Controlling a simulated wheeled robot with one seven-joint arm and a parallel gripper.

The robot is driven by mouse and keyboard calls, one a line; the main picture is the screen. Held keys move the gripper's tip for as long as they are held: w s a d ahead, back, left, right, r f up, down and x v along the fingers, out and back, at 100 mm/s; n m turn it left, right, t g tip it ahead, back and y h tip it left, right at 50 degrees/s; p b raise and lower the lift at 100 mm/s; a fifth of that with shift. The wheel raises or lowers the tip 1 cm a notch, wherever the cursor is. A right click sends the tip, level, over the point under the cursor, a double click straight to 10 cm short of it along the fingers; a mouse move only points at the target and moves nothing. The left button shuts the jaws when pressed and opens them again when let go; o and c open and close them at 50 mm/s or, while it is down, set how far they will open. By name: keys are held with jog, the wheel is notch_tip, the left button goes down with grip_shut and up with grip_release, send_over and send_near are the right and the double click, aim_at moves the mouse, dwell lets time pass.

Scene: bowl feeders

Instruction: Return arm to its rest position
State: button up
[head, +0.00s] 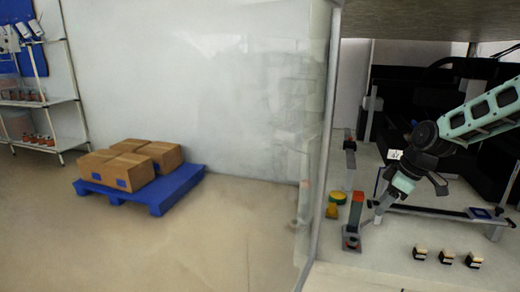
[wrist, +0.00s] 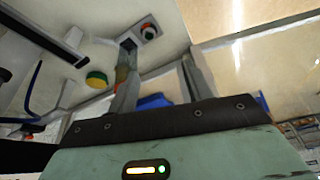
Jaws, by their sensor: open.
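My arm (head: 480,115) reaches in from the right side of the head view, over the machine's light work surface. It bends at a dark joint, and my gripper (head: 376,212) points down and to the left. In the wrist view my gripper (wrist: 158,62) shows two grey fingers standing apart, with nothing held between them. In the head view the fingertips are near a post with an orange-red top (head: 357,198). I cannot tell whether they touch it.
A green-and-yellow button (head: 337,198) sits near the gripper; it also shows in the wrist view (wrist: 97,79). A rail (head: 440,213) and several small dark-and-tan blocks (head: 446,257) are on the surface. A glass panel edge (head: 325,150) stands left. Boxes (head: 120,170) lie on a blue pallet (head: 165,195).

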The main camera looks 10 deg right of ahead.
jog(key=s+a+r+g+h+p, duration=0.1)
jog(key=s+a+r, duration=0.1)
jog(key=s+a, duration=0.65)
jog(key=s+a+r+g+h+p, duration=0.1)
jog(key=s+a+r, duration=0.3)
jog(key=a, duration=0.7)
jog(key=s+a+r+m+p, duration=0.1)
jog(key=s+a, duration=0.2)
jog(key=s, duration=0.7)
jog(key=s+a+r+m+p, duration=0.1)
jog(key=s+a, duration=0.1)
jog(key=s, duration=0.9)
jog(key=shift+a+r+g+h, duration=0.3)
jog(key=shift+a+r+h, duration=0.05)
jog(key=shift+a+h, duration=0.05)
jog(key=shift+w, duration=0.1)
